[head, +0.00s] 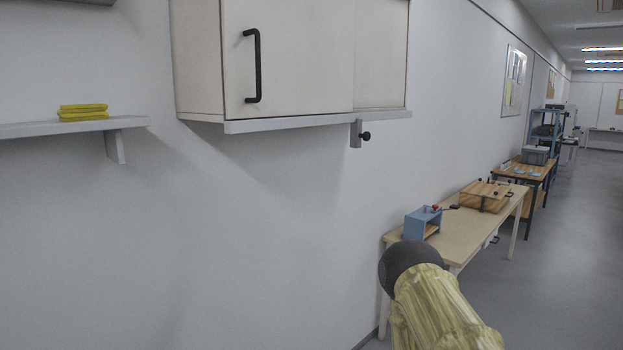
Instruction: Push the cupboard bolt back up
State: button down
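The cupboard (290,60) is a pale wall cabinet with a sliding-type front and a black bar handle (257,66). Part of my arm, a yellowish sleeve with a dark rounded end, shows at the lower right, below and apart from the bolt. No gripper fingers are in view.
A grey wall shelf (70,128) with a folded yellow cloth (83,112) is at left. A wooden table (455,240) at right holds a blue box (422,223) and a wooden box (487,196). The wall and space beneath the bolt are clear.

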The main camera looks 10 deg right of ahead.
aim_at(356, 135)
jog(key=z, duration=0.5)
jog(key=i, duration=0.85)
jog(key=z, duration=0.05)
